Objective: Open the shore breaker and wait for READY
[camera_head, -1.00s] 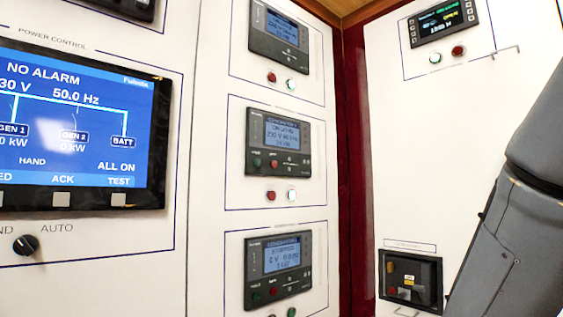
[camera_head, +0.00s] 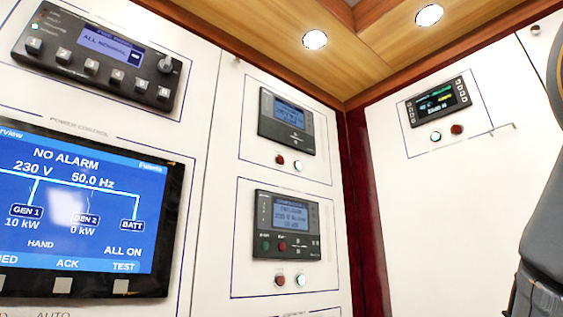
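My gripper is out of view; only a dark part of my arm shows at the right edge. No breaker that I can identify as the shore breaker is in view. A large blue power control screen (camera_head: 75,215) at left reads NO ALARM, 230 V, 50.0 Hz, GEN 1 10 kW, GEN 2 0 kW, BATT, HAND and ALL ON. An upper controller (camera_head: 286,122) and a lower controller (camera_head: 288,225) sit on the middle panel, each with a red and a whitish button below. Their small screen text is mostly unreadable, and I can make out no READY.
An alarm unit (camera_head: 97,52) at upper left reads what looks like ALL NORMAL. A small dark meter (camera_head: 438,102) is on the right wall, with a pale and a red button below and a thin handle-like bar (camera_head: 493,130) beside them. The wooden ceiling has two lit lamps (camera_head: 314,39).

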